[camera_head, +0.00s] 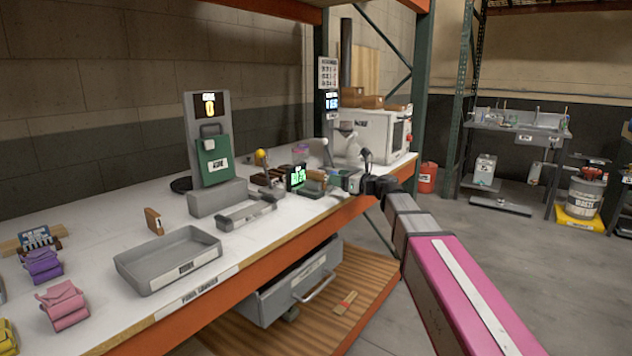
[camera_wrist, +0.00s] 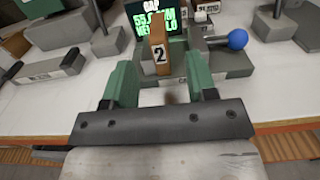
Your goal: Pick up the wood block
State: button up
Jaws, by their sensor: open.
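A wood block (camera_wrist: 158,52) with a white label reading "2" stands upright in the wrist view, in front of a small display with green text. Its tan side also shows in the head view (camera_head: 315,187), just right of that display. My gripper (camera_wrist: 161,82) is open, with its green fingers to the left and right of the block's line. The block appears ahead of the fingertips, or just between them; I cannot tell which. No grip on it shows. In the head view my gripper (camera_head: 337,180) is low over the bench, right of the block. Another small brown block (camera_head: 153,221) stands farther left.
The display (camera_wrist: 157,17) stands behind the block. A blue-knobbed lever (camera_wrist: 238,39) is to the right in the wrist view. The bench's orange front edge (camera_head: 290,252) is close by.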

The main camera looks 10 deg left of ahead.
aim_at(325, 175)
jog(key=x, duration=0.8)
jog(key=shift+s+f, duration=0.1)
jog(key=shift+s, duration=0.05)
grip_shut()
